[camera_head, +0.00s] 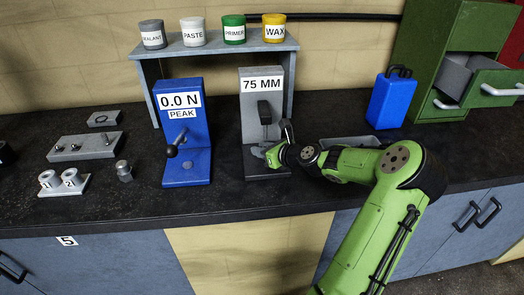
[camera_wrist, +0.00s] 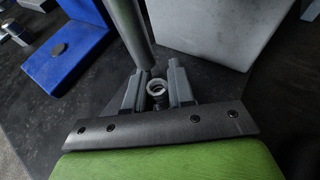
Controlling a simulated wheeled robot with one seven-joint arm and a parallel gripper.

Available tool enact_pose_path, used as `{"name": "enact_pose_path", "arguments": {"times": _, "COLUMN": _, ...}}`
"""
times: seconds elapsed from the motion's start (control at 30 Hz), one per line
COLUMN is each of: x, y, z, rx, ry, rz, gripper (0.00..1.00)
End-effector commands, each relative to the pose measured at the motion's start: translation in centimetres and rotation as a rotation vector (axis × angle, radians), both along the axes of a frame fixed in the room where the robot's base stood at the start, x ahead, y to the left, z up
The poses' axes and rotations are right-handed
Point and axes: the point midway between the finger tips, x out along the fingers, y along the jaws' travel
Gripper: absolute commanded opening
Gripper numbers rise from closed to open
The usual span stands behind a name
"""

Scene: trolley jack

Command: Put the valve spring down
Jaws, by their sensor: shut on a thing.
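The spring cannot be made out there. Whether the spring touches a surface below it is hidden by the fingers.
A blue stand reading 0.0 N PEAK (camera_head: 181,105) with a lever is just left. A grey shelf (camera_head: 212,47) with several labelled pots stands behind. A grey tray (camera_head: 350,142) lies behind my arm. A blue can (camera_head: 391,100) is right. Dark counter (camera_head: 225,195) is clear in front.

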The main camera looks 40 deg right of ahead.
Motion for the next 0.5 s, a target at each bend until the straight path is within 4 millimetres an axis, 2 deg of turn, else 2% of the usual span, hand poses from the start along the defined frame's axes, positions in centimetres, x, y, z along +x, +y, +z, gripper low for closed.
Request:
{"name": "enact_pose_path", "arguments": {"times": 0.13, "x": -0.01, "y": 0.04, "z": -0.29, "rx": 0.001, "ry": 0.000, "rz": 0.001, "gripper": 0.00}}
{"name": "enact_pose_path", "arguments": {"times": 0.17, "x": -0.01, "y": 0.03, "z": -0.23, "rx": 0.000, "ry": 0.000, "rz": 0.001, "gripper": 0.28}}
{"name": "enact_pose_path", "arguments": {"times": 0.3, "x": -0.03, "y": 0.04, "z": -0.22, "rx": 0.000, "ry": 0.000, "rz": 0.001, "gripper": 0.49}}
{"name": "enact_pose_path", "arguments": {"times": 0.5, "x": -0.03, "y": 0.04, "z": -0.20, "rx": 0.000, "ry": 0.000, "rz": 0.001, "gripper": 0.49}}
